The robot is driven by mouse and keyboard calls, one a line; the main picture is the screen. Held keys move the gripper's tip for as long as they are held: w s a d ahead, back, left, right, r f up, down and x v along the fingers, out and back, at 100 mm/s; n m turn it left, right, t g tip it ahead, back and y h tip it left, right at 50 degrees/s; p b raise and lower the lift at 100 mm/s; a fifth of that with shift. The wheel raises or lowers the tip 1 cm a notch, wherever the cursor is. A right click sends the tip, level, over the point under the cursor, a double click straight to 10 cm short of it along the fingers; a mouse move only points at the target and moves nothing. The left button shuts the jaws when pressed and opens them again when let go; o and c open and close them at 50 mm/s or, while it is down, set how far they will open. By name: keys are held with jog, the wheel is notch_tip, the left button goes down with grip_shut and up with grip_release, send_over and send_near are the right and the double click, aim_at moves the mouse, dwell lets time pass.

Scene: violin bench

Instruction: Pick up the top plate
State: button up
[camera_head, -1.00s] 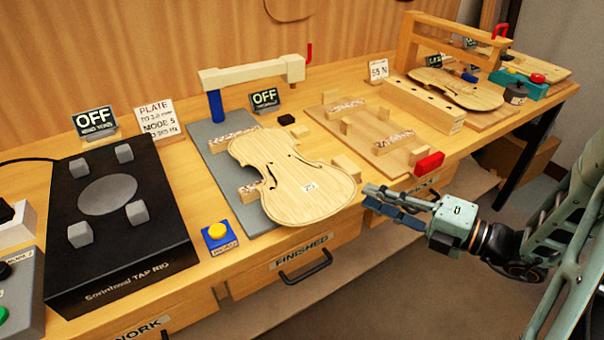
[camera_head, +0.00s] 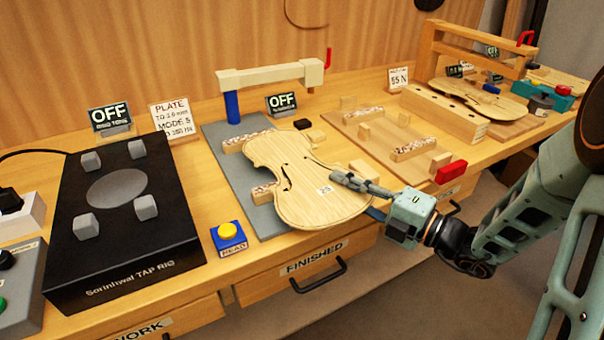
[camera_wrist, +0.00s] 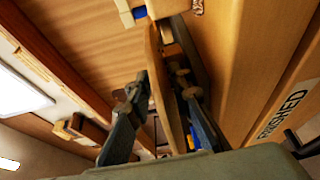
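The top plate (camera_head: 295,180), a pale violin-shaped board with f-holes and a small label, lies on wooden blocks over a grey base (camera_head: 222,140), its near end overhanging toward the front edge. My gripper (camera_head: 352,192) is at its lower right edge, with one finger above the plate and the other largely hidden beneath it. In the wrist view the plate (camera_wrist: 163,85) shows nearly edge-on between the two fingers. A gap shows between it and the left finger, so my gripper is open around the edge.
A cream arm on a blue post (camera_head: 262,76) stands behind the plate. A black tap rig (camera_head: 120,215) and a blue box with a yellow button (camera_head: 229,237) are to the left. A wooden fixture (camera_head: 395,140) and red block (camera_head: 451,172) lie right. The FINISHED drawer (camera_head: 300,272) is below.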

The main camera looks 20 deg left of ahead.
jog(key=shift+x, duration=0.85)
jog(key=shift+c, duration=0.4)
grip_shut()
